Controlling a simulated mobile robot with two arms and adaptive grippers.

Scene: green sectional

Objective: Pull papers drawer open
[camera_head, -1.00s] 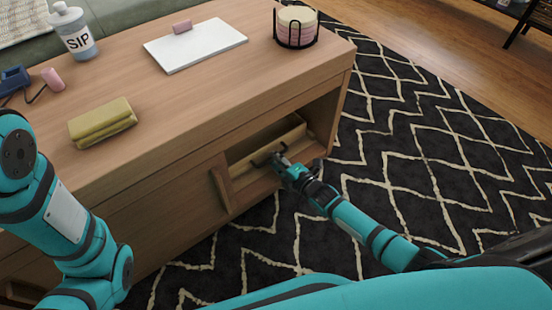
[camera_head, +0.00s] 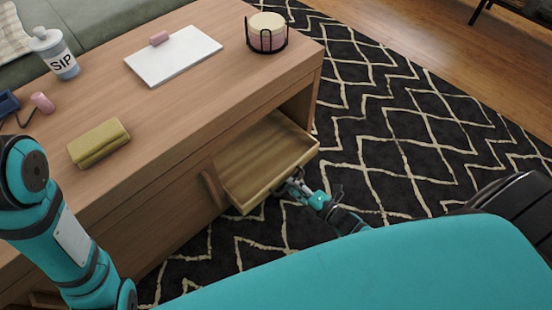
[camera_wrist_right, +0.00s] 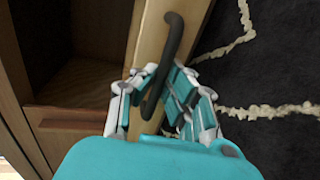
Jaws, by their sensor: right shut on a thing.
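The drawer (camera_head: 262,160) is a light wooden tray, pulled well out of the front of the wooden table (camera_head: 160,140). Its inside looks empty in the head view. My right gripper (camera_head: 292,187) is at the drawer's front, shut on its dark bar handle. In the right wrist view the dark curved handle (camera_wrist_right: 168,60) runs between the fingers of my right gripper (camera_wrist_right: 160,98), along the drawer front (camera_wrist_right: 146,40). My left arm shows at the left of the head view, but its gripper is out of frame.
A patterned black rug (camera_head: 400,120) covers the floor to the right.

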